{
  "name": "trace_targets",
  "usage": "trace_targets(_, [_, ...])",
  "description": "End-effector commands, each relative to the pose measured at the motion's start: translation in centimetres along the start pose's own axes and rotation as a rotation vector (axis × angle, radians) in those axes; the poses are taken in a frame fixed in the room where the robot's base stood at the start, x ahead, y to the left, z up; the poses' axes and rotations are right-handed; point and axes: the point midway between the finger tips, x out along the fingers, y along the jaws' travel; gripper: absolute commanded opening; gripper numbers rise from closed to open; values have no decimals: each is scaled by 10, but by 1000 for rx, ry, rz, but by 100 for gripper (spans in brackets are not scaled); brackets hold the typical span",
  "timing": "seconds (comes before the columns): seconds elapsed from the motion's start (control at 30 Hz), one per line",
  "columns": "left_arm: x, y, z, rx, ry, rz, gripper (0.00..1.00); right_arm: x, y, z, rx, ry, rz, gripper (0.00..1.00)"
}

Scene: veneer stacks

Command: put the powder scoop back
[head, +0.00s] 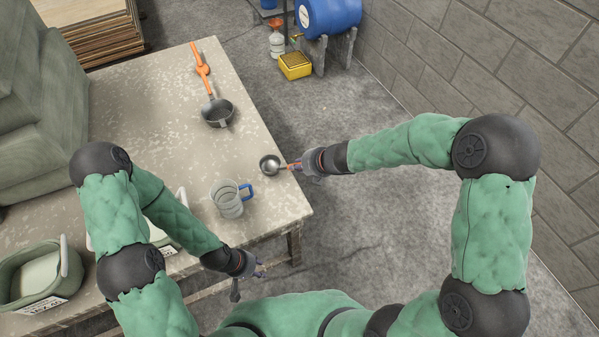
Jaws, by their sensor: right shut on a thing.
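The powder scoop (269,165) has a round metal bowl and an orange handle. My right gripper (297,167) is shut on that handle at the table's right edge, with the bowl pointing left over the tabletop. I cannot tell whether the bowl touches the table. My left gripper (251,281) is empty near the table's front right corner, its fingers apart. A green bin (72,265) with pale contents stands at the table's lower left. A second pale-rimmed bin (182,197) is mostly hidden behind my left arm.
A clear jug (227,200) with a blue handle stands on the table (150,130) below the scoop. A yellow box (295,66) and a blue drum (328,15) stand by the wall.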

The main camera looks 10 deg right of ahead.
Motion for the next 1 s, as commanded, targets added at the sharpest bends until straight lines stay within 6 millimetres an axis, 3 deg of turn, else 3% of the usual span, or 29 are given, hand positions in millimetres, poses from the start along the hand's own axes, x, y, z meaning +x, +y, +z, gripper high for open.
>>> trace_targets(0.2, [23,-8,-1,0,0,0,37,22,-19,-1,0,0,0,0])
trace_targets(0.67, [26,-9,-1,0,0,0,37,25,-22,-2,0,0,0,0])
trace_targets(0.7, [26,-9,-1,0,0,0,37,25,-22,-2,0,1,-1,32])
trace_targets(0.73, [25,-9,-1,0,0,0,37,25,-22,-2,0,1,-1,40])
trace_targets(0.77, [25,-9,-1,0,0,0,37,24,-22,-2,0,1,-1,44])
trace_targets(1.0, [25,-9,-1,0,0,0,37,24,-22,-2,0,1,-1,44])
